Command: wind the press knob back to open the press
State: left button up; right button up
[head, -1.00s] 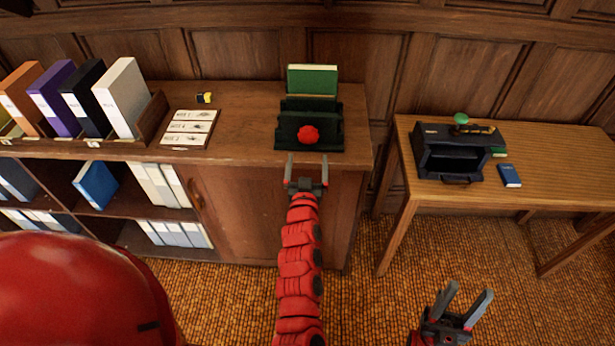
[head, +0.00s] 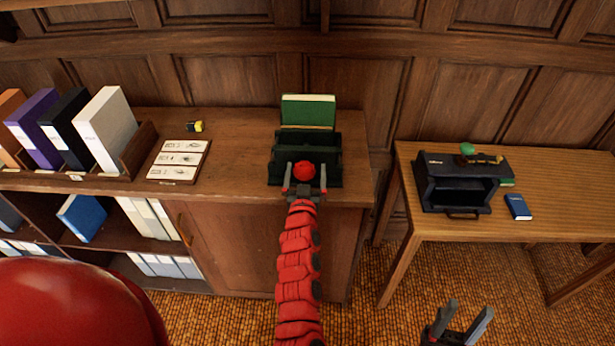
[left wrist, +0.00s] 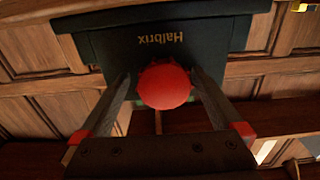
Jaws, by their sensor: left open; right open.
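The press (head: 321,152) is a dark green block-like device on the right end of the wooden cabinet top. Its red round knob (head: 304,170) faces me, and a green book (head: 308,112) stands upright in or behind the press. My left gripper (head: 304,179) is open at the knob, one finger on each side. In the left wrist view the knob (left wrist: 164,86) sits between the open fingers, in front of the dark plate lettered "Halbrix". I cannot tell whether the fingers touch it. My right gripper (head: 459,318) is open and empty, low at the right above the floor.
The cabinet top (head: 236,150) also holds a card board (head: 179,161), a small yellow-black item (head: 194,127) and several binders (head: 98,130) at left. A table (head: 560,185) at right bears a black machine (head: 458,182) and a blue book (head: 517,207).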

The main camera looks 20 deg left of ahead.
pick_arm(q)
jog(key=shift+w, duration=0.1)
jog(key=shift+a, duration=0.4)
jog(key=m+p, duration=0.3)
jog(key=shift+d+r, duration=0.25)
jog(key=shift+r, duration=0.15)
jog(key=m, duration=0.2)
jog(key=shift+f+m+b, duration=0.3)
jog(key=shift+f, duration=0.05)
jog(key=m+b, duration=0.3)
jog(key=m, duration=0.2)
jog(key=shift+f, duration=0.15)
jog(key=m, duration=0.6)
jog(key=shift+r+m, duration=0.25)
jog(key=shift+m, duration=0.05)
jog(key=shift+a+m, duration=0.15)
jog(key=shift+m, duration=0.25)
jog(key=shift+f, duration=0.1)
